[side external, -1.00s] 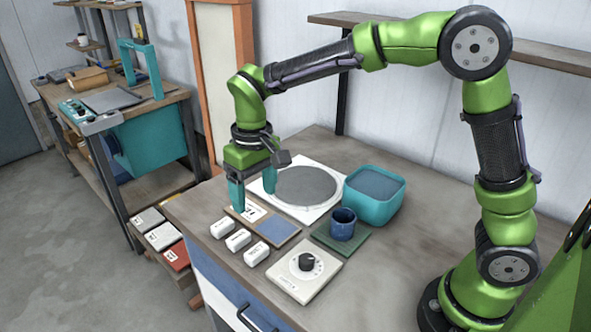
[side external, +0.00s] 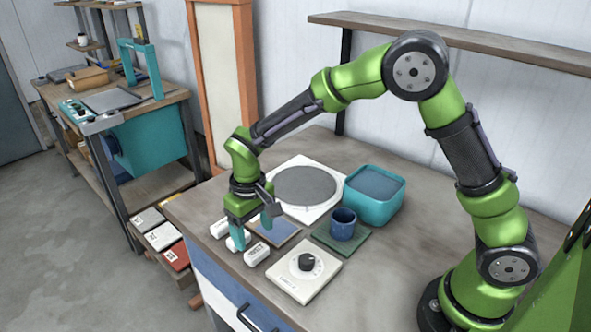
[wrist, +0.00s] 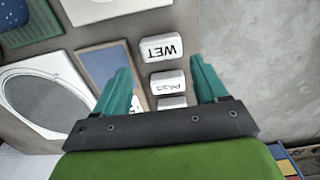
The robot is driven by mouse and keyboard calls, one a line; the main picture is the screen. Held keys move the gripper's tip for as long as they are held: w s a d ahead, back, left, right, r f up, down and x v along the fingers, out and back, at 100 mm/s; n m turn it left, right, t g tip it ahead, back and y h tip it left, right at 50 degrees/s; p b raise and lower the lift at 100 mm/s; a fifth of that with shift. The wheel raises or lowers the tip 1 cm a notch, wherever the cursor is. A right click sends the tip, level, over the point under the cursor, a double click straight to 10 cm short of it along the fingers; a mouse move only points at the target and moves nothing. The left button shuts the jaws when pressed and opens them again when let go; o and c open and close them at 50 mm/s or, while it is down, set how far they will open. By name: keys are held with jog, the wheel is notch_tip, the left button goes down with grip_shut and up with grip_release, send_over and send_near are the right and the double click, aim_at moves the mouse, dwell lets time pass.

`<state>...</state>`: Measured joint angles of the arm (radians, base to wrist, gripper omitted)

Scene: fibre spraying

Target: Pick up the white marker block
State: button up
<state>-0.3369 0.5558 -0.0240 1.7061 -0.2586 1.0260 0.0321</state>
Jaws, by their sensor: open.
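Three white marker blocks stand in a row near the table's front edge. In the wrist view the WET block (wrist: 162,47) is farthest out, a second lettered block (wrist: 168,82) lies between the fingers' lines, and a third block (wrist: 172,102) is partly hidden by my gripper's body. In the side view the near block (side external: 257,253) and the far block (side external: 219,228) show, while the middle one is mostly hidden behind a finger. My gripper (side external: 254,233) points down over the row, open, with nothing held. In the wrist view its teal fingers (wrist: 160,66) are spread apart.
A blue-and-tan board (wrist: 103,72) lies beside the blocks. A white plate with a grey disc (side external: 306,186), a teal bin (side external: 372,204), a blue cup (side external: 343,224) on a green mat, and a dial box (side external: 302,275) stand close by. The table's front edge is near.

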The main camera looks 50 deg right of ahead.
aim_at(256, 250)
jog(key=f, duration=0.5)
jog(key=shift+s+a, duration=0.15)
jog(key=shift+s, duration=0.2)
jog(key=shift+r, duration=0.1)
jog(key=c, duration=0.8)
